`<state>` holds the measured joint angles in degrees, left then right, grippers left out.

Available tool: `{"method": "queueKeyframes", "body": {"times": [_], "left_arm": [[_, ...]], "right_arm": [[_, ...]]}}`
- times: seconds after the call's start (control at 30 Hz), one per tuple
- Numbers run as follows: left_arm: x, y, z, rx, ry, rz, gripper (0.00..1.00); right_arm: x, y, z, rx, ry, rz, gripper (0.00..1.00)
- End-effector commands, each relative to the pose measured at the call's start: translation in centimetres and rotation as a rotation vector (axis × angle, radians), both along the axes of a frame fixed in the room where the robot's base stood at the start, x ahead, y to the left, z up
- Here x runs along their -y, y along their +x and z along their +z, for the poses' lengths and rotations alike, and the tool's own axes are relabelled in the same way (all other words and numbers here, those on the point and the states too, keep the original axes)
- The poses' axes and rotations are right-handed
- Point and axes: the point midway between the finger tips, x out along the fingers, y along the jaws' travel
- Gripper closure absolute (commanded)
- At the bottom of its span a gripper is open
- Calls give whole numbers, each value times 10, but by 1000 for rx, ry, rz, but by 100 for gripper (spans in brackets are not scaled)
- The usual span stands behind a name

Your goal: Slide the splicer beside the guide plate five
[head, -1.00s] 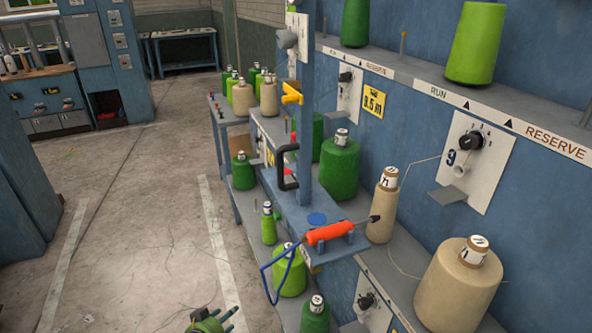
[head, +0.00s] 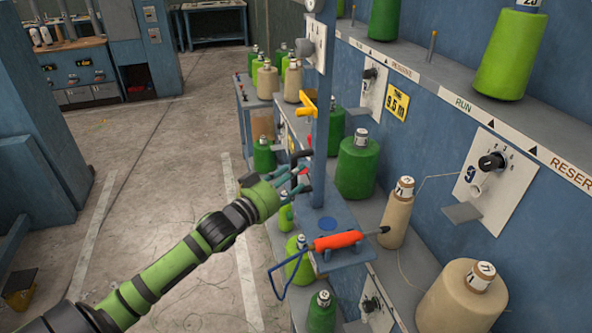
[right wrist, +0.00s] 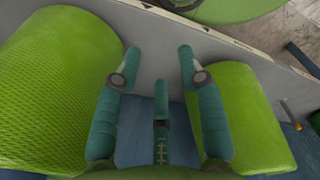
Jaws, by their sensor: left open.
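The splicer (head: 338,241), an orange-red tool with a black tip and a blue hose, lies on a small blue shelf (head: 345,259) on a blue post (head: 319,150). A black handle (head: 301,157) on the post is partly hidden by my left gripper (head: 303,178). That gripper is open, its fingers at the handle; whether they touch it I cannot tell. A white guide plate (head: 516,172) with a black knob and what looks like a 9 is on the wall at right; no plate is clearly readable as five. My right gripper (right wrist: 158,58) is open and empty between two green cones.
Beige cones (head: 397,214) (head: 455,300) and green cones (head: 357,168) stand on the grey ledge beside the post. The concrete floor (head: 165,180) at left is mostly clear.

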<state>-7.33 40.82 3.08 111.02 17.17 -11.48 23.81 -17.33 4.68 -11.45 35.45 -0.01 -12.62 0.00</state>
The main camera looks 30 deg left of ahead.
Motion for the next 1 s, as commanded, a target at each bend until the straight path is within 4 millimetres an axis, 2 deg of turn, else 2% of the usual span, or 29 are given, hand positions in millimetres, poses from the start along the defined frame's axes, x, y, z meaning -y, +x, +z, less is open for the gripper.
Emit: {"method": "queueKeyframes", "body": {"times": [0.2,0.5,0.53,0.63,0.67,1.0], "left_arm": [[2,17,1,0,2,1,49],[2,18,-1,-1,2,1,49],[2,18,-1,-1,2,1,57],[2,18,-1,-1,2,1,97],[2,18,-1,-1,2,1,100],[4,23,-1,-1,1,0,100]], "right_arm": [[0,3,7,5,1,0,60],[-1,3,6,6,1,0,60],[-1,3,6,6,1,0,60],[-1,3,6,6,1,0,60],[-1,3,6,6,1,0,60],[-4,6,5,9,5,-1,60]]}}
